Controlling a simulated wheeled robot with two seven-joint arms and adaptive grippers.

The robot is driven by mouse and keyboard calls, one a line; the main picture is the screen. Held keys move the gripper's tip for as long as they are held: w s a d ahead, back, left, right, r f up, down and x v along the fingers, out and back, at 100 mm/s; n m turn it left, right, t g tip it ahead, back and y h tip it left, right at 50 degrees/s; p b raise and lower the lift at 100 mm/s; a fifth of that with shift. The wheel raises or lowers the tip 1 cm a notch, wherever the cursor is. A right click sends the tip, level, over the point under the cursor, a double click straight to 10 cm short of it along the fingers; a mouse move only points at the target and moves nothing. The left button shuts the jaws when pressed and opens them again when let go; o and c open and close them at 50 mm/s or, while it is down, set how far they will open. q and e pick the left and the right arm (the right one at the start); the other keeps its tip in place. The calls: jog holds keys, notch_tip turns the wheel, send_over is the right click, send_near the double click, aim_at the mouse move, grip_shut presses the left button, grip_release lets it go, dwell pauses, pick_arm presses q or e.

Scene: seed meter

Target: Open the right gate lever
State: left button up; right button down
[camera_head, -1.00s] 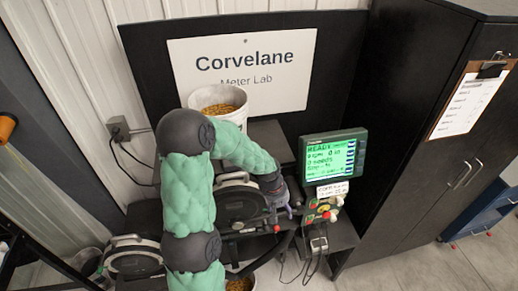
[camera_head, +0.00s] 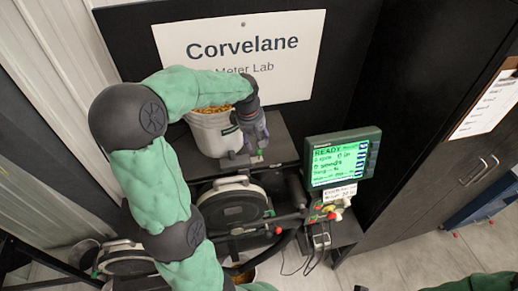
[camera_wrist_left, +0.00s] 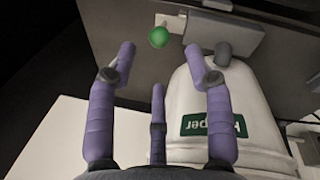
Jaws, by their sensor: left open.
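A small green ball knob (camera_wrist_left: 158,37) sits on a short pale stem beside a grey block at the base of the white bucket. The knob also shows in the head view (camera_head: 258,158), on the dark shelf at the bucket's right foot. I cannot tell for certain that it is the right gate lever. My left gripper (camera_head: 255,137) hangs over it beside the bucket. In the wrist view my left gripper (camera_wrist_left: 162,65) is open and empty, with purple fingers spread. The knob lies beyond the fingertips, between them in the picture and apart from them. My right gripper is out of view.
The white bucket (camera_wrist_left: 225,115) of yellow seed stands close against the fingers, with a green label. The round black meter (camera_head: 232,205) is below. A green-screen monitor (camera_head: 340,160) stands at the right, near red-knobbed controls (camera_head: 333,213). A sign board (camera_head: 285,50) stands behind.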

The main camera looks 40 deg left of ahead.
aim_at(260, 152)
pick_arm(q)
jog(key=f, duration=0.3)
jog(key=w+f, duration=0.1)
jog(key=f, duration=0.2)
jog(key=w+f, duration=0.1)
jog(key=f, duration=0.2)
jog(key=shift+a+p, duration=0.1)
jog(key=shift+p, duration=0.3)
jog(key=shift+w, duration=0.1)
grip_shut()
